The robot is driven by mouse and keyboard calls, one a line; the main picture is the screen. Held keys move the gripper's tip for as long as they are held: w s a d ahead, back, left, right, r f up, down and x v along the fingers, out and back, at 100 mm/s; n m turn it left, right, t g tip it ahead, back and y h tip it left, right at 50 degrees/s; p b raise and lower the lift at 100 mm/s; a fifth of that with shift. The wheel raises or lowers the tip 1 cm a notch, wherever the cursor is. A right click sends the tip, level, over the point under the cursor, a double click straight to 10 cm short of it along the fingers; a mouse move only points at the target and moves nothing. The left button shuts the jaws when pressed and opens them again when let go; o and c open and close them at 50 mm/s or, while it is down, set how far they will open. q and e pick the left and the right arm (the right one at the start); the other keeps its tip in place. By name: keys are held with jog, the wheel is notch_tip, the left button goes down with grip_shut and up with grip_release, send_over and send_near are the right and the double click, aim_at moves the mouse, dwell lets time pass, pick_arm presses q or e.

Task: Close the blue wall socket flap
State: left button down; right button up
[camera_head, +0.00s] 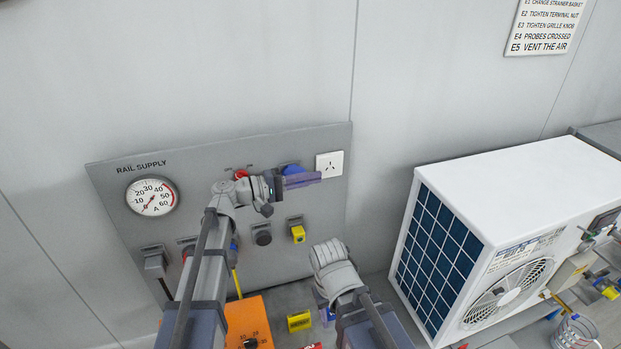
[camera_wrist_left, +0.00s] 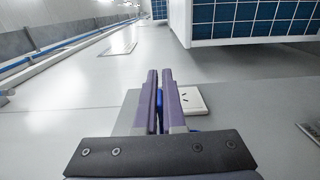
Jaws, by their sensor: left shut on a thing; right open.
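The blue wall socket (camera_head: 291,168) is on the grey panel, left of a white socket plate. My left gripper (camera_head: 308,180) is in front of it and hides most of it, so the flap's angle cannot be told. In the left wrist view, the purple fingers (camera_wrist_left: 162,80) are close together with a strip of blue (camera_wrist_left: 159,100) between them. They are shut on this blue part, which looks like the flap. My right gripper (camera_head: 327,316) is low in front of the panel, mostly hidden by its own wrist; it is open and away from the socket.
The grey panel (camera_head: 110,185) carries a gauge (camera_head: 151,197), a white socket (camera_head: 329,165), a yellow-flapped socket (camera_head: 298,234) and a dark socket (camera_head: 262,235). A white outdoor unit (camera_head: 530,185) stands at right. An orange box (camera_head: 250,318) and yellow block (camera_head: 299,321) lie below.

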pick_arm(q)
jog(key=shift+f+m+b, duration=0.55)
jog(key=shift+f+m, duration=0.15)
jog(key=shift+m, duration=0.3)
jog(key=c, duration=1)
grip_release()
jog(key=shift+a, duration=0.15)
jog(key=v, duration=0.7)
jog(key=shift+a, duration=0.3)
jog(key=shift+s, duration=0.1)
